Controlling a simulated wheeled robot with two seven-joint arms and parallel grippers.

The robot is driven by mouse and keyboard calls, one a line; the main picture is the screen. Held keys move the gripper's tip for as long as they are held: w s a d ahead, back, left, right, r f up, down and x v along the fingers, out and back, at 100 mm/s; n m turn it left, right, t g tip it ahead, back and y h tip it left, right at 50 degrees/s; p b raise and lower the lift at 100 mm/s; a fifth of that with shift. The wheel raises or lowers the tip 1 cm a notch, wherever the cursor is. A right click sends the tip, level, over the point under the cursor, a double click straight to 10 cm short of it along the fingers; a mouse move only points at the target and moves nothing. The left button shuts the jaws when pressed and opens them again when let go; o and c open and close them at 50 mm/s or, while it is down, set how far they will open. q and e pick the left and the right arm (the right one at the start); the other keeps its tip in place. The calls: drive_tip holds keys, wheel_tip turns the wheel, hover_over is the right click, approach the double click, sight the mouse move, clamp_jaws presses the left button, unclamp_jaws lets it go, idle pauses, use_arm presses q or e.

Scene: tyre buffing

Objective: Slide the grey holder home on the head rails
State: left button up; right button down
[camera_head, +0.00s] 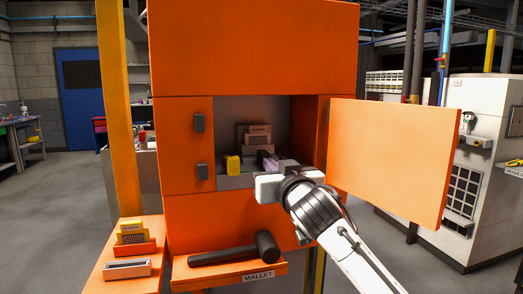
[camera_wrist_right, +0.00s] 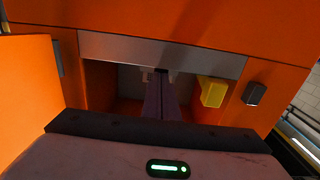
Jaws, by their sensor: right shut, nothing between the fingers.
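The orange cabinet (camera_head: 230,222) has an open bay in its front. I cannot tell for certain whether this is the grey holder, and I cannot make out the rails. My right gripper (camera_head: 268,160) reaches into the bay from the right front. Its fingers are shut and empty, and they also show in the wrist view (camera_wrist_right: 161,98), pointing into the bay. The gripper hides part of the bay floor. My left gripper is not in view.
A yellow block (camera_head: 233,164) sits at the bay's left, also in the wrist view (camera_wrist_right: 213,92). An open orange door (camera_head: 395,155) stands right of my arm. A black mallet (camera_head: 240,252) lies on the front shelf. A slotted grey piece (camera_head: 128,268) sits on the left shelf.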

drive_tip(key=shift+p+x, duration=0.3)
drive_tip(key=shift+x, duration=1.2)
drive_tip(key=p+v, duration=0.1)
drive_tip(key=v, duration=0.5)
drive_tip(key=shift+p, duration=0.35)
